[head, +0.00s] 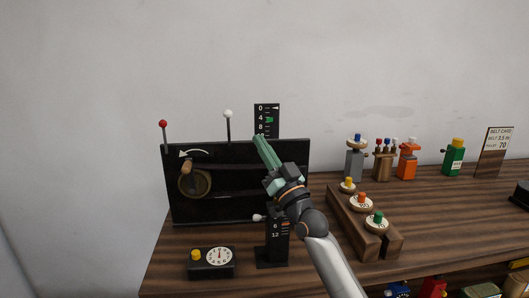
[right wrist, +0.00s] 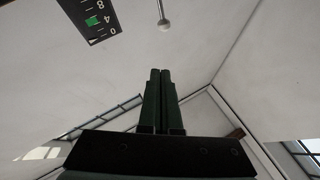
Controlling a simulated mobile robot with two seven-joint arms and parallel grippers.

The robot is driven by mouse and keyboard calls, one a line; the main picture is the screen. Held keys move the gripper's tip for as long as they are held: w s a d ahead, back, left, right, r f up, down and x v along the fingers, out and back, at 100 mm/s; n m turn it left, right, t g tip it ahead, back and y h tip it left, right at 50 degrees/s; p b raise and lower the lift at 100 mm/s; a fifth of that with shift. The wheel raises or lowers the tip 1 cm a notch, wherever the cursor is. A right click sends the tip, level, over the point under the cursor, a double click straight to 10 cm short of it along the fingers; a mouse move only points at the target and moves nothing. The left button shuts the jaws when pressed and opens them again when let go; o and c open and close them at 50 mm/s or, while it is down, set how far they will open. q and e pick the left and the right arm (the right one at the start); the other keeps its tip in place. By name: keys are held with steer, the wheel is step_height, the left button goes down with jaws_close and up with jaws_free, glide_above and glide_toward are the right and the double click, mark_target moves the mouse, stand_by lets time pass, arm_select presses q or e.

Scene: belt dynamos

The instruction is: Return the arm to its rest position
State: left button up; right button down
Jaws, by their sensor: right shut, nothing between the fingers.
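My right gripper (head: 262,150) shows in the head view in front of the upper right part of a black panel (head: 240,160). Its green fingers point up and to the left. In the right wrist view its two fingers (right wrist: 159,85) lie side by side, shut with nothing between them. My right arm comes up from the bottom of the head view and hides part of the panel and of a black scale stand (head: 272,250). My left gripper is not in view.
A panel crank (head: 187,168), red-tipped rod (head: 163,124), white-tipped rod (head: 228,114) and upper scale (head: 267,114) are near the gripper. A dial box (head: 212,272) stands in front. A wooden block (head: 345,207) with several knobs is right. Wooden table (head: 430,215) has free room right of it.

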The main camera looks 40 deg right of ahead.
steer(key=shift+s+f, duration=0.2)
steer(key=shift+s, duration=0.15)
steer(key=s+a+f+n+g+y, duration=0.1)
steer(key=a+f, duration=0.3)
steer(key=f, duration=0.6)
steer(key=s+a+f+n+g+y, duration=0.1)
steer(key=s+a+f+g, duration=0.2)
steer(key=f, duration=0.8)
steer(key=s+a+f+n+g+y+p, duration=0.1)
steer(key=a+f+g, duration=0.3)
steer(key=f, duration=0.6)
steer(key=shift+s+a+f, duration=0.2)
steer(key=shift+s+a, duration=0.2)
steer(key=shift+a, duration=0.25)
steer(key=s+a+f+n+g, duration=0.1)
steer(key=s+a+f+g, duration=0.2)
steer(key=s+f, duration=0.6)
steer(key=s+a+f+g+y, duration=0.1)
steer(key=s+a+f+g, duration=0.3)
steer(key=s+a+f, duration=0.3)
steer(key=s+f, duration=0.2)
steer(key=s, duration=0.3)
steer(key=shift+a+f+n+p, duration=0.2)
steer(key=shift+a+n+p, duration=0.1)
steer(key=shift+n, duration=0.1)
steer(key=shift+s, duration=0.1)
